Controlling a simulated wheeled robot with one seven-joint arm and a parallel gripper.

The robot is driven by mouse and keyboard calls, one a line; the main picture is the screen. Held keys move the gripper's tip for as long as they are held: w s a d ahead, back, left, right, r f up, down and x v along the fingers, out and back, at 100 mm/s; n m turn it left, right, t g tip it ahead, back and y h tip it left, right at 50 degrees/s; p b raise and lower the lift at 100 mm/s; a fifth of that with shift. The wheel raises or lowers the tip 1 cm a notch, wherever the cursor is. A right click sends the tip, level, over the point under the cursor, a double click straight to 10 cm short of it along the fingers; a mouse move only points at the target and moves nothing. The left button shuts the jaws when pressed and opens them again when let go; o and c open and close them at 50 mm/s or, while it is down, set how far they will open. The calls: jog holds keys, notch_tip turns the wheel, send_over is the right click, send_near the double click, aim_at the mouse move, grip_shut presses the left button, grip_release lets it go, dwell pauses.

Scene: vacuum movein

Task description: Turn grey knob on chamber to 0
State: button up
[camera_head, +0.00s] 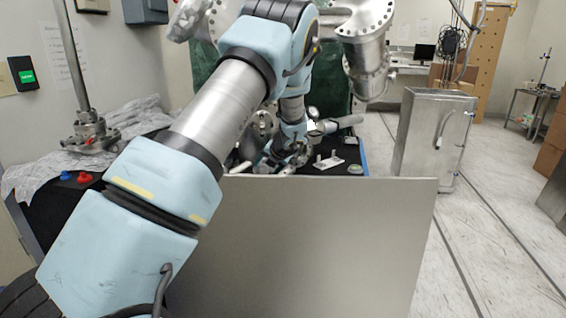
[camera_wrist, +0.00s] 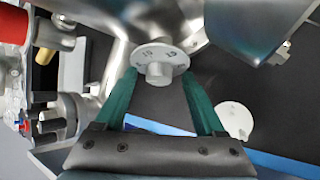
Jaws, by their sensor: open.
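In the wrist view a round grey knob (camera_wrist: 158,61) with a flat dial marked with numbers and a short stub sits on the shiny metal chamber (camera_wrist: 105,22). The numbers are too small to read for certain. My gripper (camera_wrist: 160,82) is open, its two green fingers reaching up from the bottom of the view. The fingertips lie at the left and right of the dial, with the stub between them in the picture. I cannot tell whether they touch it. In the head view my arm covers much of the work area, and the knob cannot be made out.
A large grey panel (camera_head: 310,250) stands in front of the dark table. Metal fittings and a white plate (camera_head: 327,163) lie near my wrist. A metal cabinet (camera_head: 433,140) stands right. In the wrist view, pipe fittings (camera_wrist: 65,118) crowd the left; a pale disc (camera_wrist: 234,119) lies right.

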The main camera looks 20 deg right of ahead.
jog(key=f+m+t+y+b, duration=0.1)
jog(key=m+b, duration=0.1)
jog(key=b, duration=0.3)
jog(key=shift+d+f+y, duration=0.1)
jog(key=shift+y, duration=0.2)
jog(key=v, duration=1.1)
jog(key=shift+r+p, duration=0.3)
